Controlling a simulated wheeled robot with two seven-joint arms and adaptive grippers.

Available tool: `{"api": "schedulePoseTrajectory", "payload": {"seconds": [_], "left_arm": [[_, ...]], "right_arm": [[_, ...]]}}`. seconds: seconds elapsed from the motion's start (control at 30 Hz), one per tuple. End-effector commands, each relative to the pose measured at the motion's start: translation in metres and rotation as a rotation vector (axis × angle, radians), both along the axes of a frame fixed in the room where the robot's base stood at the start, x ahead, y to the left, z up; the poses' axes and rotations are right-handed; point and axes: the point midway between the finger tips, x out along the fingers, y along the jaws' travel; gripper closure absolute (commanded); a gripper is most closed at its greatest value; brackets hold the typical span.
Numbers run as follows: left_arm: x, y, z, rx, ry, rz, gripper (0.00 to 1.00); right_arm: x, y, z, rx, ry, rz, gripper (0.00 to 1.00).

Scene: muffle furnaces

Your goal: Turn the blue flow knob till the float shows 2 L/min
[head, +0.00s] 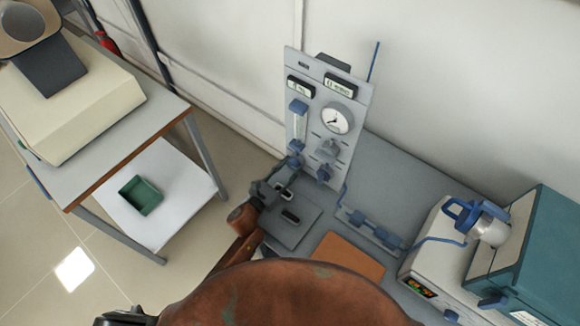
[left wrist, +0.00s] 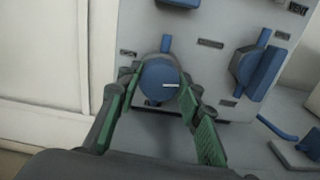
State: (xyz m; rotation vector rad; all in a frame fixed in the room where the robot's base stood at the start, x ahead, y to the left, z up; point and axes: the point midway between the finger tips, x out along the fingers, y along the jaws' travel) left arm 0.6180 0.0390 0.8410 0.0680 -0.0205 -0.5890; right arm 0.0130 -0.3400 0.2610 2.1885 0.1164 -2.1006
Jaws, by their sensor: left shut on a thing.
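The blue flow knob (left wrist: 159,80) is round, with a pale mark on its face, and sits low on the grey gas panel (head: 322,105). My left gripper (left wrist: 158,88) has its green-padded fingers on either side of the knob and is shut on it. In the head view my left gripper (head: 288,172) reaches the lower left corner of the panel, and it mostly hides the knob. The flow tube (head: 298,128) with blue ends stands above the knob. Its float and scale are too small to read. My right gripper is not in view.
A round dial (head: 337,118) is higher on the panel. Right stand a furnace (head: 535,250) and a metal vessel (head: 490,223). A side table (head: 160,112) with a green tray (head: 140,195) below is left.

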Motion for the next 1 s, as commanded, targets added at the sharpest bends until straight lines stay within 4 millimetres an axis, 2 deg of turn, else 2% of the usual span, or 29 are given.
{"api": "schedulePoseTrajectory", "payload": {"seconds": [0.37,1.0], "left_arm": [[0.001,0.001,0.000,-0.102,0.069,0.002,0.90],[0.001,0.002,0.001,-0.573,0.382,0.003,0.90]], "right_arm": [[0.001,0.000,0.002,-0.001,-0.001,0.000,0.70],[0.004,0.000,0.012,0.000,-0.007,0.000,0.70]]}}
